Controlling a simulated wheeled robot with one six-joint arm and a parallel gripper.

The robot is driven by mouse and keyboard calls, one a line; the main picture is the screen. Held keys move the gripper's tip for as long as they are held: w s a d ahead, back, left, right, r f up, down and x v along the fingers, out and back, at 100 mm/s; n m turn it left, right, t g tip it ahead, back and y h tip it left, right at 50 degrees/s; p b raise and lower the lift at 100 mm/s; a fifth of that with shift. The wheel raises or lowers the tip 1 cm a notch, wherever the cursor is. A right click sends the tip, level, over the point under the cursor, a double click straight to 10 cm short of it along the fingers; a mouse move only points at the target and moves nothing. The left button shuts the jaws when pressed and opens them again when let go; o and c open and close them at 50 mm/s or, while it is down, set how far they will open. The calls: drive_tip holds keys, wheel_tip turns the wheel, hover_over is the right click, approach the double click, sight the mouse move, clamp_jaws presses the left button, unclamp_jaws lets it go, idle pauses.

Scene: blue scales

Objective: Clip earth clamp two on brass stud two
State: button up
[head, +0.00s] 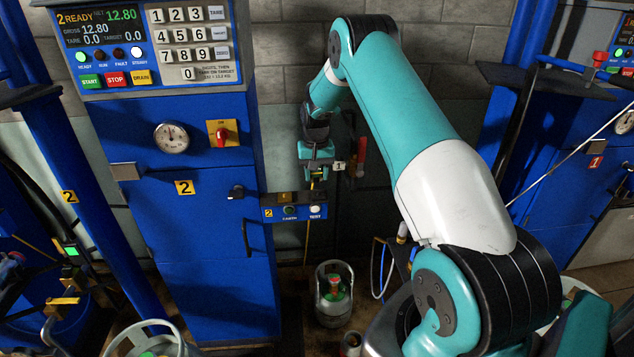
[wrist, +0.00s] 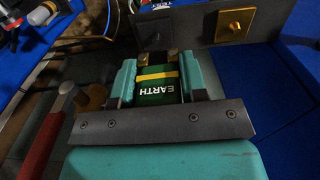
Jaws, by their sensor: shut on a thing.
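My gripper (head: 316,170) hangs just right of the small blue earth box of bay 2. In the wrist view its teal fingers (wrist: 157,80) are shut on the green earth clamp (wrist: 158,92), which has a yellow stripe and the word EARTH. The clamp's brass-coloured jaws point away from me. Brass stud two stands on a square brass plate (wrist: 241,24) on a dark bracket, up and to the right of the clamp and apart from it. The plate also shows small in the head view (head: 284,198). The clamp's number is not visible.
The blue earth box (head: 294,212) carries a green and a white lamp. The blue cabinet (head: 205,235) of bay 2 stands left of it. A grey gas cylinder (head: 334,292) stands on the floor below. A red handle (wrist: 42,143) lies left of the clamp.

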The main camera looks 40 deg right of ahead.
drive_tip(key=s+a+f+n+b, duration=0.1)
drive_tip(key=s+a+f+n, duration=0.1)
drive_tip(key=s+a, duration=0.3)
drive_tip(key=s+a+f+n+b, duration=0.1)
drive_tip(key=s+a+f, duration=0.3)
drive_tip(key=a, duration=0.7)
drive_tip(key=s+a+f+n+b, duration=0.1)
drive_tip(key=s+a+f+n, duration=0.3)
drive_tip(key=a, duration=0.4)
drive_tip(key=shift+s+a+f+b, duration=0.15)
drive_tip(key=shift+s+f+b, duration=0.25)
drive_tip(key=shift+s, duration=0.45)
drive_tip(key=shift+f, duration=0.15)
